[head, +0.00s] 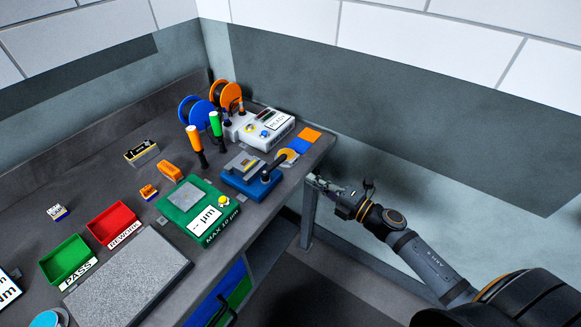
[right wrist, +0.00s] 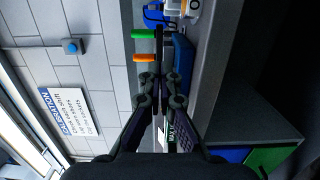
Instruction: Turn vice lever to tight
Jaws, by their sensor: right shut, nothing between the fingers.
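The blue vice (head: 249,184) sits near the front right edge of the bench, with a grey block in its top. Its dark lever (head: 275,164) angles up to the right from a round dark end at the vice's right side. My right gripper (head: 314,179) is shut and empty, right of the vice and just off the bench's right end, apart from the lever. In the right wrist view the shut fingers (right wrist: 159,50) point up the picture, with the blue vice (right wrist: 183,62) to their right. The lever cannot be made out there. My left gripper is not in view.
Orange-handled (head: 194,138) and green-handled (head: 215,124) tools stand behind the vice. A green gauge box (head: 185,205) is to its left, and a white device (head: 258,128) with buttons is behind it. Orange and blue pads (head: 310,134) lie at the bench's right corner. Free space lies right of the bench.

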